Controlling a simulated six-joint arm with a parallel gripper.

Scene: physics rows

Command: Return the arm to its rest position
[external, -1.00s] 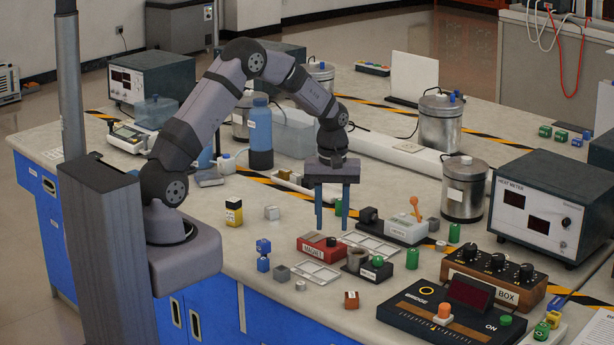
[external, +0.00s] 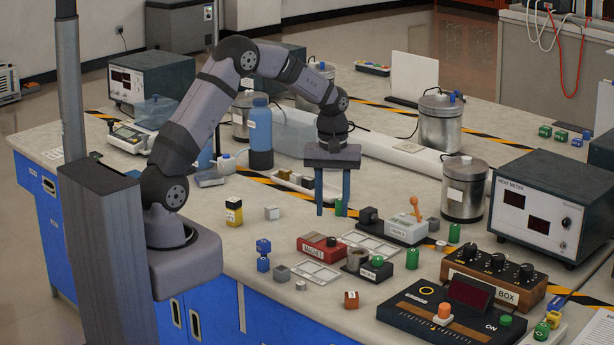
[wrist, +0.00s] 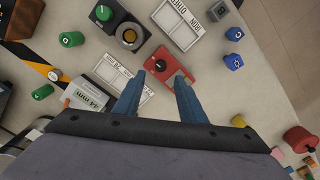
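My gripper (external: 332,196) hangs above the bench with its two blue fingers pointing down. The fingers stand apart with nothing between them, and they also show spread in the wrist view (wrist: 160,88). My arm reaches out from its base at the bench's left edge, with the elbow raised high. Below and in front of the gripper are the red magnet block (external: 322,247) and the flat white trays (external: 316,272). In the wrist view the red block (wrist: 168,65) lies ahead of the fingertips, below them.
A blue bottle (external: 260,135) and a metal canister (external: 463,190) flank the gripper. The heat meter (external: 545,205) and a resistance box (external: 492,275) stand to the right. Several small blocks and weights lie around, including a yellow-black one (external: 233,212). The air above the bench is clear.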

